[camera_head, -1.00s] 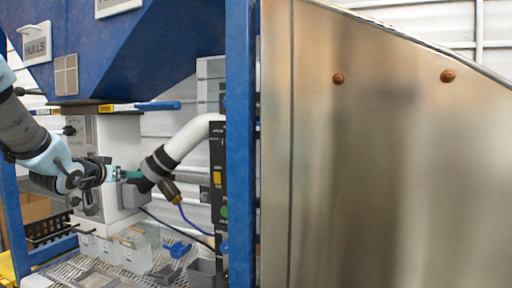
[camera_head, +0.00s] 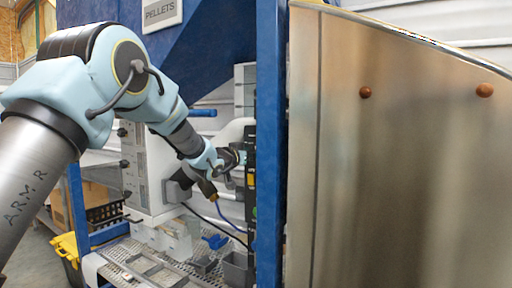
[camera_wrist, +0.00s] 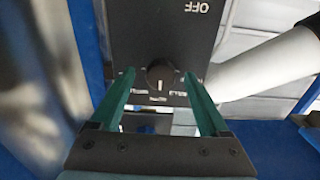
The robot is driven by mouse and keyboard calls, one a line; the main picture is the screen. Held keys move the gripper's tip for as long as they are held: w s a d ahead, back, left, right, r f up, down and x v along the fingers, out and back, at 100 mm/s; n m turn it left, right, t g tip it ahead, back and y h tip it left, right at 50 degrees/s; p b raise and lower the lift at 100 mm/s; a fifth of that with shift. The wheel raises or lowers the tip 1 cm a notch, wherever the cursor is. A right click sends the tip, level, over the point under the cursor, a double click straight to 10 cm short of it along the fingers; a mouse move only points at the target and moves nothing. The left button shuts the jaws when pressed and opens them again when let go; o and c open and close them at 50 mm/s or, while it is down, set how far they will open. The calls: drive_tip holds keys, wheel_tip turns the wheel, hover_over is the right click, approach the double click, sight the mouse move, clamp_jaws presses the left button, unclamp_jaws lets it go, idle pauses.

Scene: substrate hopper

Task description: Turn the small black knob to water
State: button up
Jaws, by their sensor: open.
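The small black knob (camera_wrist: 160,75) sits on a dark control panel (camera_wrist: 150,30) in the wrist view. A pale mark shows at the knob's lower side. The word OFF stands upside down above it; small labels below are too blurred to read. My gripper (camera_wrist: 158,73) is open, with its green fingers on either side of the knob and a visible gap on both sides. In the head view, my gripper (camera_head: 238,157) is at the narrow black panel (camera_head: 250,180) beside the blue post. The knob is not visible in that view.
A white pipe (camera_wrist: 270,65) runs to the right of the panel. In the head view, a blue post (camera_head: 269,150) and a large metal sheet (camera_head: 400,180) stand at right. A white cabinet (camera_head: 150,175) and clear bins (camera_head: 168,238) are to the left.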

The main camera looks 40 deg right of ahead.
drive_tip(key=shift+x, duration=0.9)
clamp_jaws()
